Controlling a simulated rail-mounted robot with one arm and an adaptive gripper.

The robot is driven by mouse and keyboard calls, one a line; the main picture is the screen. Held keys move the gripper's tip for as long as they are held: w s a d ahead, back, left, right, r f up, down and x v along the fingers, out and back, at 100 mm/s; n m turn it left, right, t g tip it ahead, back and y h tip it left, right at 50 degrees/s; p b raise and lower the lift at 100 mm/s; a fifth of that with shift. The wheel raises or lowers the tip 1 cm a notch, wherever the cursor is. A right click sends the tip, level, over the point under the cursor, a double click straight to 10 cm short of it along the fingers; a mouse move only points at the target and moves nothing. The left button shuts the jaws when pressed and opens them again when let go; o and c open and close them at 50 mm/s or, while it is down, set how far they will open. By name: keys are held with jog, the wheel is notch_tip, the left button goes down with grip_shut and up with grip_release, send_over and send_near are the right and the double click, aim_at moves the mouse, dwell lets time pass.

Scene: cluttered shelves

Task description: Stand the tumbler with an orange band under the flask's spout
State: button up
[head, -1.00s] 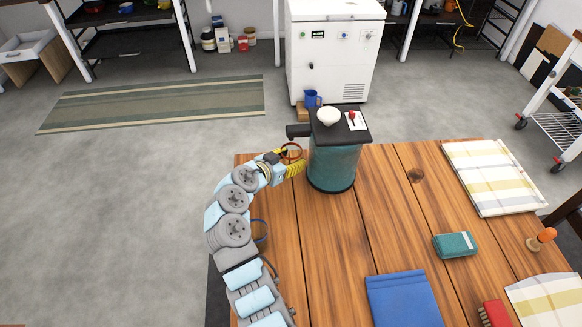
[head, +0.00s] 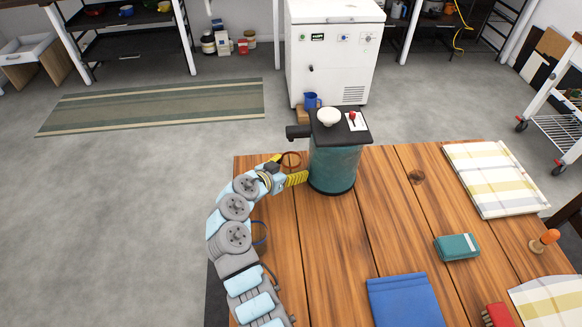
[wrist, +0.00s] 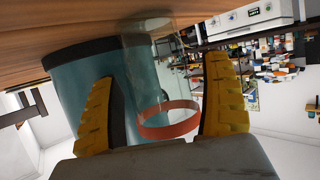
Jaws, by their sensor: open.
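The clear tumbler with an orange band (head: 291,153) is at the table's far left edge, beside the flask (head: 333,168). Its band sits below the flask's black spout (head: 298,131). In the wrist view, which is turned over, the tumbler (wrist: 168,132) is between my two yellow fingers, its base end at the wood; it looks upright. The teal flask (wrist: 85,82) is close behind, to the left. My gripper (head: 287,169) is open around the tumbler, and a gap shows beside the right finger in the wrist view (wrist: 160,78). Exact spout alignment is hard to tell.
A blue-banded ring (head: 260,233), perhaps another tumbler, is partly hidden behind my arm. A teal box (head: 457,247), blue cloth (head: 405,300) and striped cloth (head: 492,175) lie to the right. The table's middle is clear.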

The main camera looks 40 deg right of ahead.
jog(key=shift+r+p, duration=0.25)
jog(key=shift+p, duration=0.05)
jog(key=p+v, duration=0.2)
jog(key=v, duration=1)
jog(key=shift+f, duration=0.2)
